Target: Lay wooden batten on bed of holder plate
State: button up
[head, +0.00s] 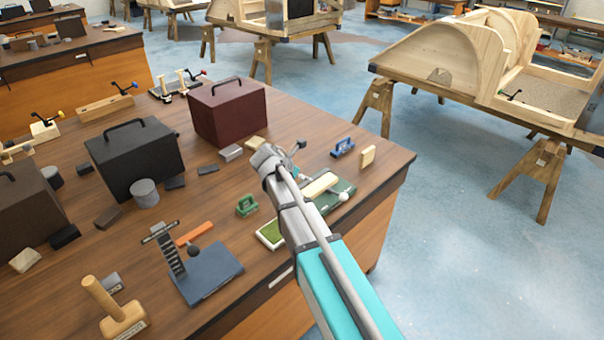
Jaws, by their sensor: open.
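A pale wooden batten (320,185) lies at or just above the dark green holder plate (345,187), which has a white knob at its right side. From this angle I cannot tell whether the batten rests fully on the bed. My gripper (303,172) is beside the batten's left end, small and partly hidden behind my own wrist and arm. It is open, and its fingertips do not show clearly. My arm also covers the left part of the plate.
A blue clamp (342,147) and an upright pale block (367,157) stand behind the plate. A green clamp (246,205) and a green-topped pad (270,233) are to the left. A maroon box (228,112) stands behind. The bench's right edge is close.

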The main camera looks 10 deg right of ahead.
jog(key=shift+s+a+r, duration=0.2)
jog(key=shift+r, duration=0.05)
dwell(0.5)
jog(key=s+d+f+m+g+y, duration=0.1)
jog(key=s+d+m+y, duration=0.1)
jog(key=s+m, duration=0.6)
jog(key=s+d+f+m+g+y, duration=0.2)
jog(key=s+m, duration=0.6)
jog(key=s+d+f+m+g+y, duration=0.2)
jog(key=s+m+y, duration=0.1)
jog(key=s+m, duration=0.5)
jog(key=shift+f+m, duration=0.25)
jog(key=shift+m, duration=0.35)
